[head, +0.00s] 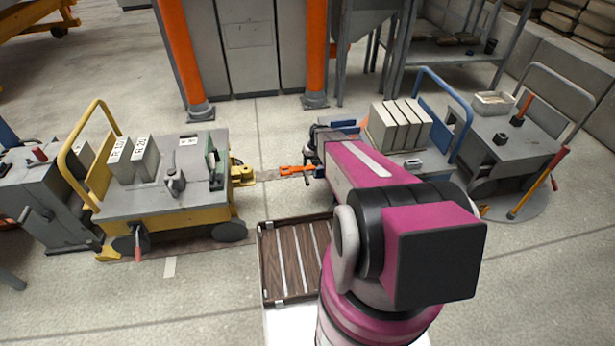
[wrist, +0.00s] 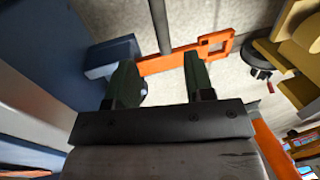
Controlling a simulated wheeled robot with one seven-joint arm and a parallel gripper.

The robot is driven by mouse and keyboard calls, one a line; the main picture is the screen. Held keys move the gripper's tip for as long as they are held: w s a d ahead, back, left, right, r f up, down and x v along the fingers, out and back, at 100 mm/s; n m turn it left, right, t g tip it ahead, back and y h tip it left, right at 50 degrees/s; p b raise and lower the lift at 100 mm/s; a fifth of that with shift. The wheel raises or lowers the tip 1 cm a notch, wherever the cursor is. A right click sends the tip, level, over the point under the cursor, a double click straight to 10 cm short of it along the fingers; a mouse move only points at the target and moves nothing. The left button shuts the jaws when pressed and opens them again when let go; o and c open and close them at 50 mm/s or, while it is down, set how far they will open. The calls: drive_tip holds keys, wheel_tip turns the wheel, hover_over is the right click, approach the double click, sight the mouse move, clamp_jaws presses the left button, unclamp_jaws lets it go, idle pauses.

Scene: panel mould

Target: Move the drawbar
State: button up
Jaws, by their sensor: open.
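The orange drawbar (head: 292,170) reaches from the blue cart (head: 345,126) toward the yellow cart's coupling (head: 241,173). In the wrist view the drawbar (wrist: 185,60) has a square eye at its free end, apart from the yellow coupling (wrist: 300,45). A dark rod (wrist: 160,22) meets the bar between my fingers in that view; I cannot tell whether it is joined to it. My gripper (wrist: 160,80) is open, with dark green fingers either side of the rod's line. No grip on the bar shows. In the head view my arm hides most of the gripper and the bar's blue-cart end.
The yellow cart (head: 165,200) carries grey blocks and tools. The blue cart carries pale slabs (head: 398,125). A slatted brown panel (head: 285,260) lies in front, beside my arm. Orange posts (head: 315,50) stand behind. Floor is clear at front left.

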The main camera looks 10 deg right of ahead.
sight(307, 177)
drive_tip(key=f, duration=0.3)
drive_tip(key=a+f, duration=0.1)
drive_tip(key=f, duration=0.2)
drive_tip(key=a+f, duration=0.1)
drive_tip(key=f, duration=0.2)
drive_tip(key=shift+f, duration=0.3)
drive_tip(key=shift+d, duration=0.1)
clamp_jaws()
